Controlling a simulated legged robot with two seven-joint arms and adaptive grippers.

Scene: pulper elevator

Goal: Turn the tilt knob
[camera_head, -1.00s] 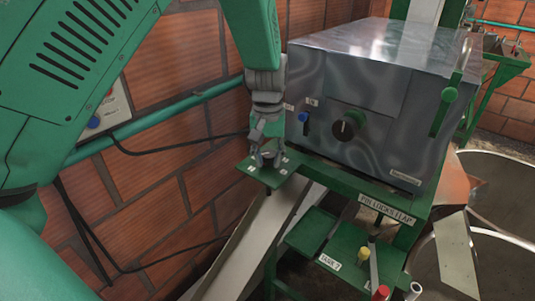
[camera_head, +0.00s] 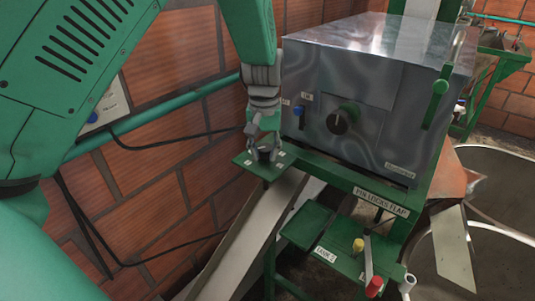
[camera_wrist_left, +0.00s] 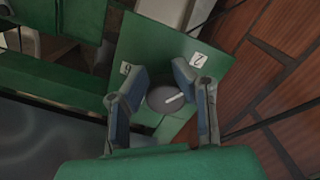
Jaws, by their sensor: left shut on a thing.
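A dark round knob (camera_wrist_left: 163,97) with a white pointer line sits on a small green plate (camera_wrist_left: 150,48) with white number labels. In the head view this plate (camera_head: 243,160) juts out at the left of the metal box. My left gripper (camera_wrist_left: 158,90) reaches down over the plate, shut on the knob, one finger on each side of it. In the head view the left gripper (camera_head: 264,151) mostly hides the knob. I cannot read every label around it. My right gripper is not in view.
The shiny metal box (camera_head: 345,75) carries a larger black knob (camera_head: 338,122), a blue-tipped switch (camera_head: 299,111) and a green-handled lever (camera_head: 437,95). A brick wall (camera_head: 190,100) with a green pipe stands close at left. Yellow and red handles (camera_head: 374,287) stand below.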

